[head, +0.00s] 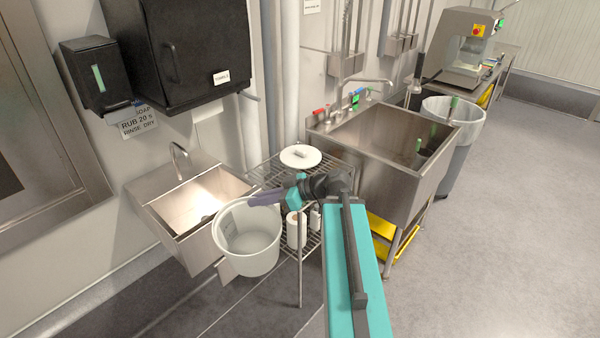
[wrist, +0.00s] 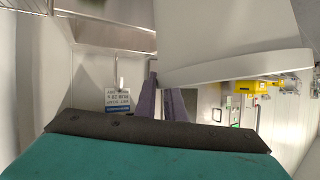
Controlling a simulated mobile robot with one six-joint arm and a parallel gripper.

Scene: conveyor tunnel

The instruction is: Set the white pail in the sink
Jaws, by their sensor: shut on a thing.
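The white pail (head: 247,262) hangs upright and looks empty. My gripper (head: 252,199) has its purple fingers shut on the pail's rim. In the wrist view the fingers (wrist: 163,103) meet the edge of the pail (wrist: 230,68), which fills the upper right. A small steel hand sink (head: 150,190) is on the wall at the left; the pail overlaps its right front corner in the head view. The gap between them is hard to judge. A larger, deep steel sink (head: 385,175) on legs stands to the right, with its basin open.
A wire rack (head: 275,170) with a white lidded container (head: 300,156) and paper rolls stands between the sinks. A black towel dispenser (head: 190,50) and a soap dispenser (head: 95,75) hang above the hand sink. A lined bin (head: 455,110) stands right of the large sink. The right floor is clear.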

